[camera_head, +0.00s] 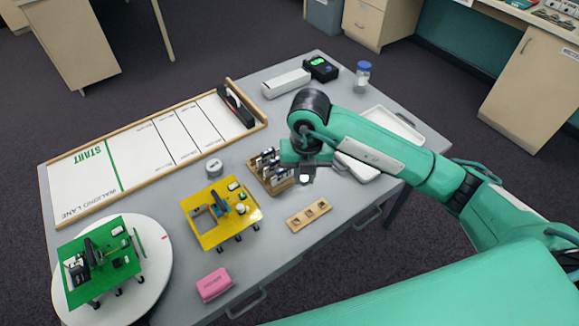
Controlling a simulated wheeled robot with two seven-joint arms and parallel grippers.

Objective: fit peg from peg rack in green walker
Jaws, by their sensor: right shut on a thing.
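The green walker (112,254), a green board with dark and white parts on top and short legs, stands on a white round turntable (150,284) at the lower left. A wooden rack (284,186) holding several small dark-and-white pieces is near the middle of the table. A small wooden block with a row of three square recesses (296,221) lies in front of it; I cannot tell which of the two is the peg rack. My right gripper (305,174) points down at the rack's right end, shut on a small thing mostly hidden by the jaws. My left gripper is out of view.
A yellow walker (236,225) stands between the green walker and the rack. A pink block (214,285) lies near the front edge, and a round tin (214,167) behind the yellow walker. The white walking lane (150,150) covers the back left. A white tray (393,122) is behind my right arm.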

